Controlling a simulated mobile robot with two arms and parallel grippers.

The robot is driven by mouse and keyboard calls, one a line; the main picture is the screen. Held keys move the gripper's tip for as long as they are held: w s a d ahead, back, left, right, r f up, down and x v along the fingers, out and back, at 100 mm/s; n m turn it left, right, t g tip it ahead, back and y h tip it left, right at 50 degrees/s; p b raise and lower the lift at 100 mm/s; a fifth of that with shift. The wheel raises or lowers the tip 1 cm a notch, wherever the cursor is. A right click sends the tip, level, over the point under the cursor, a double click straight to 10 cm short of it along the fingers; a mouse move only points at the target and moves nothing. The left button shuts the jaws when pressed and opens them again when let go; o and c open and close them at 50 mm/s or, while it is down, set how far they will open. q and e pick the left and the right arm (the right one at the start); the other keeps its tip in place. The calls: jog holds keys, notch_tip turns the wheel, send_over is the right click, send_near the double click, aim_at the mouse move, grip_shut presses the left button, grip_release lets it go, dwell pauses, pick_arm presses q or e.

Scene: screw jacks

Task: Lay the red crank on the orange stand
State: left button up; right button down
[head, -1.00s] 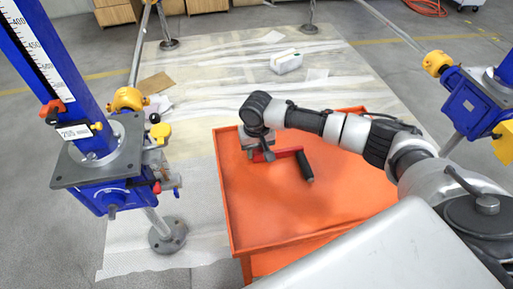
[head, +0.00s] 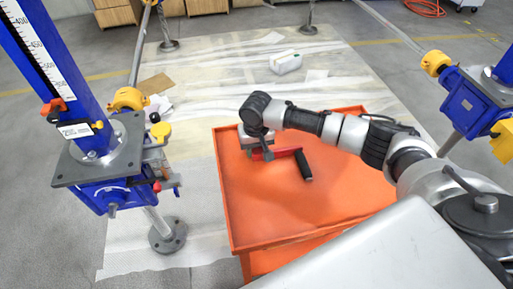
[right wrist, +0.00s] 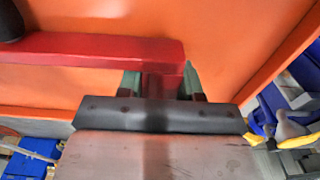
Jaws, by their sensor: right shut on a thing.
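The red crank (head: 282,152), with its black handle (head: 303,166), is low over or on the top of the orange stand (head: 320,205); I cannot tell if it touches. My right gripper (head: 263,150) is at the crank's left end. In the right wrist view the jaws (right wrist: 160,85) are shut on the end of the red crank (right wrist: 95,48), with the orange top close behind. The jaw tips are partly hidden by the crank. My left gripper is not in view.
A blue screw jack (head: 100,160) stands left of the stand, and another (head: 470,105) stands at the right. A white container (head: 286,62) lies on the sheeting behind. The stand's front and right top is clear.

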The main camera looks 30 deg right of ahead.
jog(key=c, duration=1.2)
grip_release()
jog(key=shift+s+a+f, duration=0.15)
jog(key=shift+s+f, duration=0.2)
jog(key=shift+f, duration=0.35)
jog(key=o, duration=0.5)
jog(key=shift+w+a, duration=0.1)
jog(key=shift+a, duration=0.05)
jog(key=shift+o, duration=0.2)
jog(key=shift+d, duration=0.2)
jog(key=shift+r, duration=0.4)
jog(key=r, duration=1.1)
jog(key=shift+a+r+p, duration=0.2)
jog(key=shift+a+p, duration=0.15)
